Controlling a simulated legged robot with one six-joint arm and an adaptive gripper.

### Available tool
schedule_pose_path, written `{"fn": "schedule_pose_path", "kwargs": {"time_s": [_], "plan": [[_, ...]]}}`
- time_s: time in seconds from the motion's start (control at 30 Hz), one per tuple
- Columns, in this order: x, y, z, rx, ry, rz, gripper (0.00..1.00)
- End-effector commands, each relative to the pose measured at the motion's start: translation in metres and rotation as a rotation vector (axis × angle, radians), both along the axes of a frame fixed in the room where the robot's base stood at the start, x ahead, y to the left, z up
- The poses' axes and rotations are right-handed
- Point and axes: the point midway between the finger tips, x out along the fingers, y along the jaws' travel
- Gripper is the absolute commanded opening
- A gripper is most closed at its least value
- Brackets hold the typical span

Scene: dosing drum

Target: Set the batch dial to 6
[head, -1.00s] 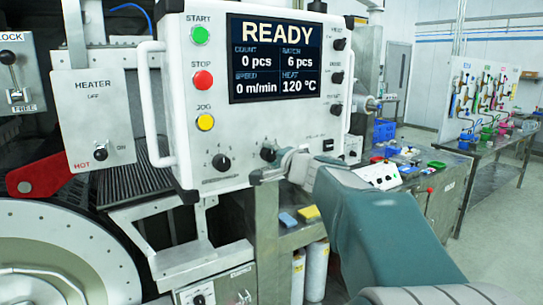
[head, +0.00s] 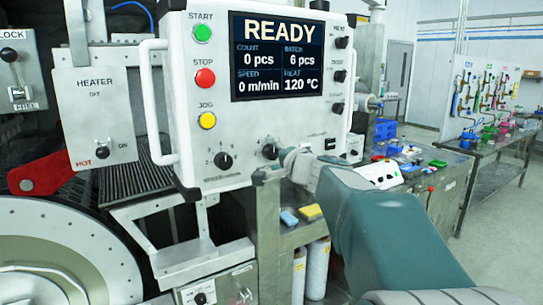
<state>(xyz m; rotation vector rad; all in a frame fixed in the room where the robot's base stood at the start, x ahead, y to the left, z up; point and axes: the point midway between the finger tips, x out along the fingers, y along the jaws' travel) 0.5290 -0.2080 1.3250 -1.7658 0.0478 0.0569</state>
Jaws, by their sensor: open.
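The white control panel (head: 185,110) carries a display (head: 277,57) that reads READY, with BATCH at 6 pcs and COUNT at 0 pcs. A black dial (head: 223,161) with numbers around it sits at the panel's lower left; the label below it is too small to read. A second black knob (head: 270,151) sits to its right, with its scale partly hidden. I cannot tell from the labels which one is the batch dial. My gripper (head: 270,167) is open, just below and in front of the second knob. I cannot tell whether it touches the knob.
START (head: 203,33), STOP (head: 205,78) and JOG (head: 207,120) buttons line the panel's left side. A white handle (head: 153,105) stands out at its left edge. Small knobs (head: 338,75) sit on the right. A heater box (head: 95,115) and large drum (head: 60,250) are at left.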

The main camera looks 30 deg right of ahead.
Motion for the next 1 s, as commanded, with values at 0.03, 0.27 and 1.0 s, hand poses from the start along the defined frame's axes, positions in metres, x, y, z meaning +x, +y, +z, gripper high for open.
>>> {"fn": "schedule_pose_path", "kwargs": {"time_s": [0.03, 0.27, 1.0], "plan": [[-0.008, 0.000, 0.002, -0.001, -0.002, -0.002, 0.87], [-0.054, 0.000, 0.004, -0.001, -0.002, -0.004, 0.87], [-0.113, 0.001, 0.005, 0.000, 0.002, 0.001, 0.87]]}}
